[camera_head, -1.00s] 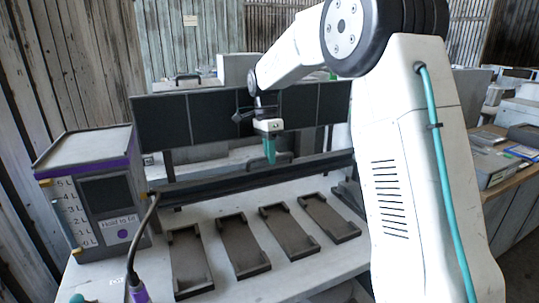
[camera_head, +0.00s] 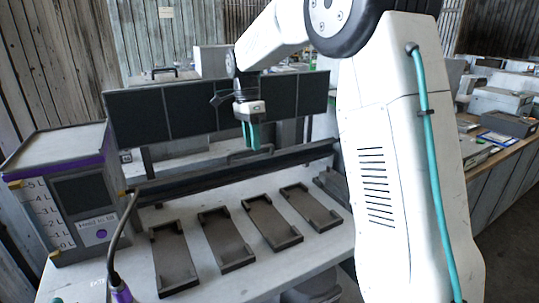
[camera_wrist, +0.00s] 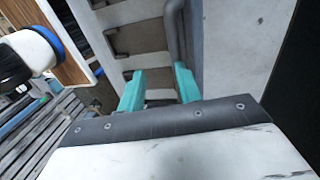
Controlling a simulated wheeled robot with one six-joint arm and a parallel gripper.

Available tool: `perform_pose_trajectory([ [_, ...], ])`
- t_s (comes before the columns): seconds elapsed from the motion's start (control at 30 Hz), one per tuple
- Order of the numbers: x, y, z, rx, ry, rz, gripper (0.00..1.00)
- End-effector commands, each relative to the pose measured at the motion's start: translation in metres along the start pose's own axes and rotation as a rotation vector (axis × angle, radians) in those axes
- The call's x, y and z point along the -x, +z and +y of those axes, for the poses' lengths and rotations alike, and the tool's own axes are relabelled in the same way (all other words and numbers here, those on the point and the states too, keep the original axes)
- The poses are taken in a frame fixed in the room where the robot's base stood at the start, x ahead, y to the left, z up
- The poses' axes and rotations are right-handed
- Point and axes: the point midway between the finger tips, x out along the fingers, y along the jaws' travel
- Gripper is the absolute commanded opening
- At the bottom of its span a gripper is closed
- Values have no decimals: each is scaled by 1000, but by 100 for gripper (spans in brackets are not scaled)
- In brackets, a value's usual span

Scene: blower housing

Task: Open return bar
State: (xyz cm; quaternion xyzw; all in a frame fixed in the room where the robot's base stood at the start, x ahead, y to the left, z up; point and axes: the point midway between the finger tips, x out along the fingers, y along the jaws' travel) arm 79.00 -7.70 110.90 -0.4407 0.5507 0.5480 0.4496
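The return bar is a long dark bar (camera_head: 190,181) along the back of the table, with a raised handle (camera_head: 238,156) near its middle. In the wrist view the grey handle (camera_wrist: 174,35) runs down beside the bar's blue-grey strip (camera_wrist: 193,30), its lower end near the right teal finger. My gripper (camera_head: 250,137) points down just above the handle in the head view. In the wrist view the two teal fingers of my gripper (camera_wrist: 160,84) are apart, with nothing seen held between them. I cannot tell whether a finger touches the handle.
Several dark trays (camera_head: 175,268) lie on the pale table in front of the bar. A dark panel row (camera_head: 190,112) stands behind it. A box with level marks (camera_head: 62,195) stands at left, with a cable (camera_head: 125,222) beside it. A side bench (camera_head: 510,160) is at right.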

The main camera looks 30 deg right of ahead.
Motion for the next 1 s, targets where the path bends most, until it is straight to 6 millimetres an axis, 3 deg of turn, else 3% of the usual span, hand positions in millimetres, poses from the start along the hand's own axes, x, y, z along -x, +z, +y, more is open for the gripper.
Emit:
perform_pose_trajectory([
  [0.5,-12,10,113,0,-3,0,34],
  [0.7,-15,12,135,0,-2,0,34],
  [1.0,-16,12,140,0,-2,0,34],
])
